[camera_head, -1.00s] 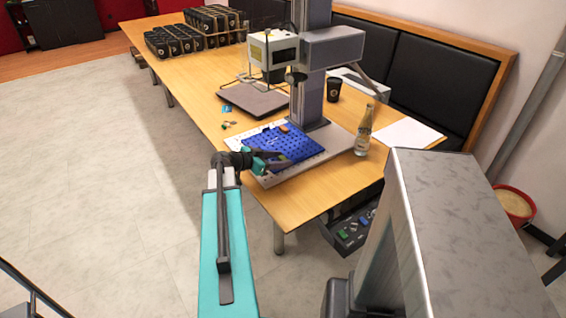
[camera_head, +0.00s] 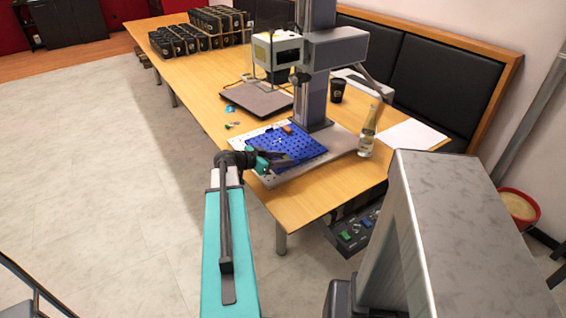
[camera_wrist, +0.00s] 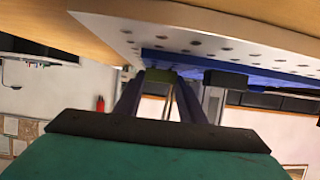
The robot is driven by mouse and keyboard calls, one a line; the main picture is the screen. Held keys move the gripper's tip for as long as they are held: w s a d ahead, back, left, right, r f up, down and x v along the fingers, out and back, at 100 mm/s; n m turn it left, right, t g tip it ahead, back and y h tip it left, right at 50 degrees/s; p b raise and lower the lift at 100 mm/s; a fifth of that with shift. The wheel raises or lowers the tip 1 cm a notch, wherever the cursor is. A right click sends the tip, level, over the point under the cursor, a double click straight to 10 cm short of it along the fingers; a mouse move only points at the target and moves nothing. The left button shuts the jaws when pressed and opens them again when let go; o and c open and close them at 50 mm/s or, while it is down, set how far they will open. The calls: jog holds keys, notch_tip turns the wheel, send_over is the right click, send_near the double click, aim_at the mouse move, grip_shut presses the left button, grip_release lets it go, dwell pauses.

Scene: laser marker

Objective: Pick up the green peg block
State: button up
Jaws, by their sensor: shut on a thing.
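The green peg block (camera_wrist: 160,75) shows olive green in the wrist view, between the fingertips of my gripper (camera_wrist: 162,80). The gripper is shut on it. In the head view my gripper (camera_head: 288,159) is over the near part of the blue pegboard (camera_head: 268,144), and the block is too small to make out clearly. The blue board also shows at the top of the wrist view (camera_wrist: 240,70), close to the block. I cannot tell whether the block still touches the board.
An orange block (camera_head: 287,129) sits at the board's far edge. The laser marker's column (camera_head: 314,95) stands behind the board. A glass bottle (camera_head: 367,135) stands to the right. A closed laptop (camera_head: 262,99) and small loose pieces (camera_head: 231,125) lie farther back.

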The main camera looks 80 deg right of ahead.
jog(key=shift+r+b, duration=0.35)
jog(key=shift+r, duration=1)
jog(key=shift+a+r, duration=0.2)
jog(key=shift+r, duration=0.05)
jog(key=a, duration=0.3)
jog(key=s+a+b, duration=0.1)
jog(key=a, duration=0.1)
jog(key=shift+r, duration=0.2)
jog(key=shift+a+r+p, duration=0.25)
jog(key=shift+p, duration=0.15)
jog(key=a+p, duration=0.2)
jog(key=shift+s+a+r+p, duration=0.15)
jog(key=shift+s+a+p, duration=0.05)
jog(key=shift+p, duration=0.2)
jog(key=shift+d+p, duration=0.1)
jog(key=shift+p, duration=1.2)
jog(key=p, duration=0.3)
jog(key=shift+a+r, duration=0.1)
jog(key=shift+a, duration=0.15)
jog(key=a+p, duration=0.1)
jog(key=p, duration=0.4)
